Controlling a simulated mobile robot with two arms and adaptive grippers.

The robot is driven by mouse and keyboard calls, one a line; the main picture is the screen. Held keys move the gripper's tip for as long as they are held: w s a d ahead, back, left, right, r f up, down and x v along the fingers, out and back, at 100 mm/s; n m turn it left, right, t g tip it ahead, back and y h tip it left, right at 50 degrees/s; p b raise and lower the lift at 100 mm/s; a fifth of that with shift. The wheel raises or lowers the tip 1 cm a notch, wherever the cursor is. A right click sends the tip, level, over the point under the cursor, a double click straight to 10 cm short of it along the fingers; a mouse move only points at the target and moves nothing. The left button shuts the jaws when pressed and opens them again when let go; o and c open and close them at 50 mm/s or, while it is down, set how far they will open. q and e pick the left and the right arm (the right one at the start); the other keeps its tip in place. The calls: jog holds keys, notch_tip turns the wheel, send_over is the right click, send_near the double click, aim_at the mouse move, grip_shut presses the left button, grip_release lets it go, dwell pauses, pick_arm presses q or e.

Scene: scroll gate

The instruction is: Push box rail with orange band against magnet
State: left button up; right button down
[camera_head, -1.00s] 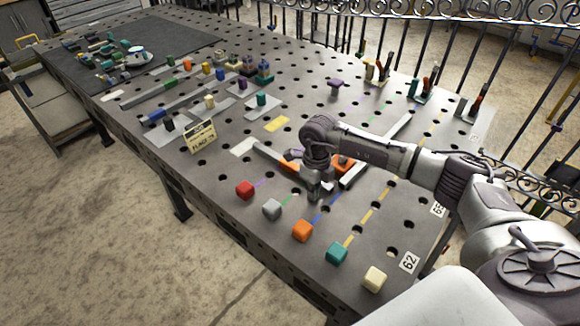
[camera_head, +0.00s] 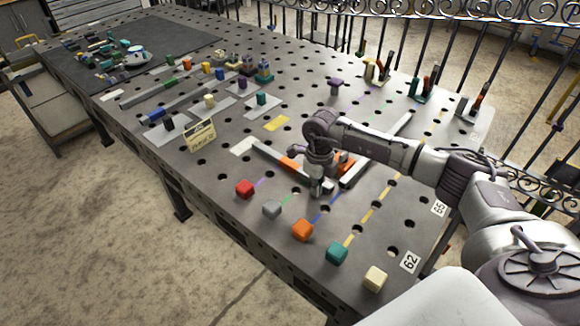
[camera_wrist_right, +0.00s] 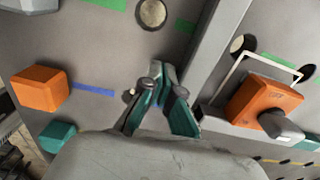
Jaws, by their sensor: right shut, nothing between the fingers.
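The grey box rail (camera_head: 268,152) with an orange band (camera_head: 289,163) lies on the perforated table. Its near end is by my right gripper (camera_head: 318,187). The orange magnet (camera_head: 346,163) sits right of the gripper, partly hidden behind my wrist. In the right wrist view, my right gripper (camera_wrist_right: 165,84) is shut and empty. The grey rail (camera_wrist_right: 216,55) runs up right beside the fingertips; contact is unclear. The orange magnet with its grey knob (camera_wrist_right: 262,103) is farther right, with the rail between it and the fingers. My left gripper is out of view.
Red, grey, orange (camera_head: 302,230), teal and cream cubes line the table's front edge. Another grey rail (camera_head: 392,132) runs to the back right behind my arm. A yellow sign (camera_head: 200,135) and several small parts stand to the left. Bare tabletop separates the cubes from the rail.

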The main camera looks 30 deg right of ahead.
jog(key=shift+w+d+b, duration=0.35)
jog(key=shift+d+b, duration=0.1)
jog(key=shift+d, duration=0.35)
jog(key=shift+w+d+b, duration=0.35)
jog(key=shift+d+b, duration=0.15)
jog(key=shift+d, duration=0.35)
jog(key=shift+w+d+b, duration=0.35)
jog(key=shift+d+b, duration=0.1)
jog(key=shift+d, duration=0.35)
jog(key=shift+w+d, duration=0.1)
jog(key=shift+d, duration=0.2)
jog(key=shift+r, duration=0.1)
jog(key=shift+s+a+p, duration=0.35)
jog(key=shift+a, duration=0.3)
jog(key=shift+s+a, duration=0.15)
jog(key=shift+a, duration=0.4)
notch_tip(320, 180, up, 8)
jog(key=p, duration=0.5)
jog(key=shift+p, duration=0.35)
